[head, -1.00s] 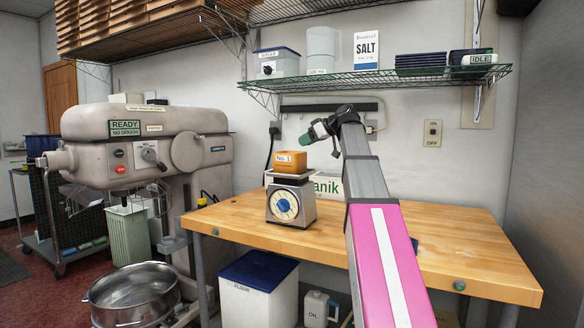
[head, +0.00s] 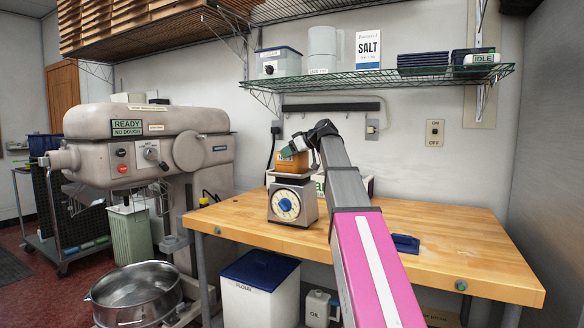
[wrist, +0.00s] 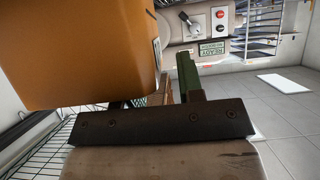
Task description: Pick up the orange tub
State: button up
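The orange tub (head: 297,163) sits on the pan of the dial scale (head: 305,207) on the wooden bench. My gripper (head: 288,152) is at the tub's upper part and overlaps it in the head view, hiding part of its label. In the wrist view the tub (wrist: 80,50) fills the upper left, very close to the camera. One green finger (wrist: 187,75) shows to the right of the tub there. The other finger is hidden behind the tub, so I cannot tell the opening or whether the fingers touch the tub.
A white box partly shows behind the scale. A dark blue item (head: 405,243) lies on the bench (head: 450,255) right of my arm. A wire shelf (head: 380,77) with tubs and a salt box hangs above. The mixer (head: 145,145) stands at the left.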

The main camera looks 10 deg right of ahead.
jog(key=shift+c, duration=0.4)
grip_shut()
jog(key=shift+r, duration=0.5)
jog(key=a+r, duration=1)
jog(key=a, duration=0.1)
jog(key=shift+a, duration=0.3)
jog(key=shift+r, duration=0.1)
jog(key=shift+r, duration=2.45)
